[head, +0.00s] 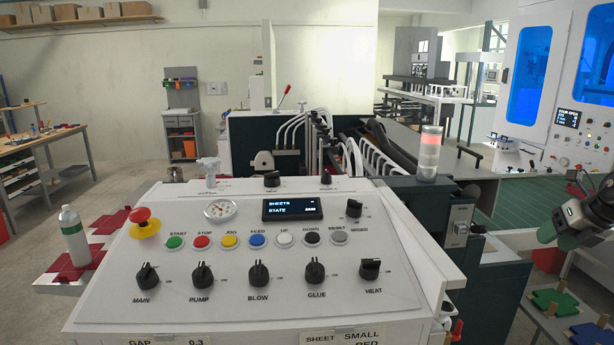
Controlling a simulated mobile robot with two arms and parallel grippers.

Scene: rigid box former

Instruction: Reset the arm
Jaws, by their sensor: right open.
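My right gripper (590,187) is at the right edge of the head view, with part of its arm beside it. It is open and I see nothing between its fingers. It is apart from the control panel (330,245), to the panel's right, above a low table with coloured flat pieces. My left gripper is not in view.
The panel carries several knobs, coloured buttons, a red emergency stop (140,216), a gauge (220,209) and a small display (292,208). A green-and-white bottle (74,236) stands at left. Green (555,302) and blue (590,334) pieces lie below the gripper. A signal light (430,152) stands behind the panel.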

